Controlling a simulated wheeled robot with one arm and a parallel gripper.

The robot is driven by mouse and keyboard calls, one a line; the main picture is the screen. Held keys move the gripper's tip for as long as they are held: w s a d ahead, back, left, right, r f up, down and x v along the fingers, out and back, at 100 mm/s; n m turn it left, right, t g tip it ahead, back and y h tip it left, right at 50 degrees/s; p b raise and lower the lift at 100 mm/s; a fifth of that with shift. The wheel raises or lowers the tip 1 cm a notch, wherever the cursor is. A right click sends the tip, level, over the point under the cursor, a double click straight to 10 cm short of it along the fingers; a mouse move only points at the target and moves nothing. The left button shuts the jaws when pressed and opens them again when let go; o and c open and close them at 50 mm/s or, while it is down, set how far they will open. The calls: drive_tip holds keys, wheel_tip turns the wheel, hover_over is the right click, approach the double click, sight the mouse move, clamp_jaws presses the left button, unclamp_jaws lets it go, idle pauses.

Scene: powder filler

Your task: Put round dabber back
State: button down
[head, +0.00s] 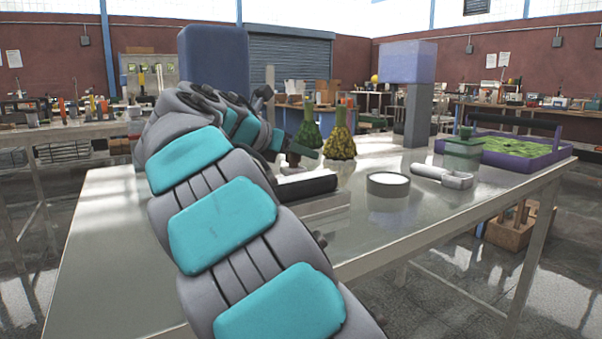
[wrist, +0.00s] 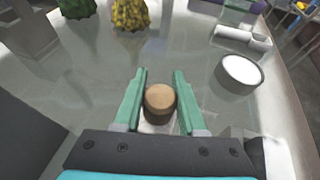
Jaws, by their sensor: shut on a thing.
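My gripper (wrist: 160,77) has two green fingers, one on each side of a round thing with a brown top, which I take to be the round dabber (wrist: 160,99). The gripper is shut on it, and its lower part is mostly hidden. In the head view my gripper (head: 304,146) is above the metal table (head: 110,235), partly behind my arm. The dabber is hard to make out there. I cannot tell which place is the dabber's own.
A round pot with a white top (head: 388,184) and a white handled tool (head: 442,176) stand to the right. A green (head: 307,130) and a yellow cone-shaped thing (head: 341,141) stand behind.

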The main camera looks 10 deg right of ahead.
sight(301, 165)
wheel_tip(301, 165, down, 3)
drive_tip(key=b, duration=0.2)
drive_tip(key=shift+b, duration=0.35)
drive_tip(key=shift+r, duration=0.1)
drive_tip(key=shift+r, duration=0.1)
drive_tip(key=shift+c, duration=2.4)
unclamp_jaws()
drive_tip(key=shift+a+r, duration=0.1)
drive_tip(key=p+v, duration=0.2)
drive_tip(key=v, duration=0.9)
drive_tip(key=shift+s+a, duration=0.25)
drive_tip(key=shift+a, duration=0.05)
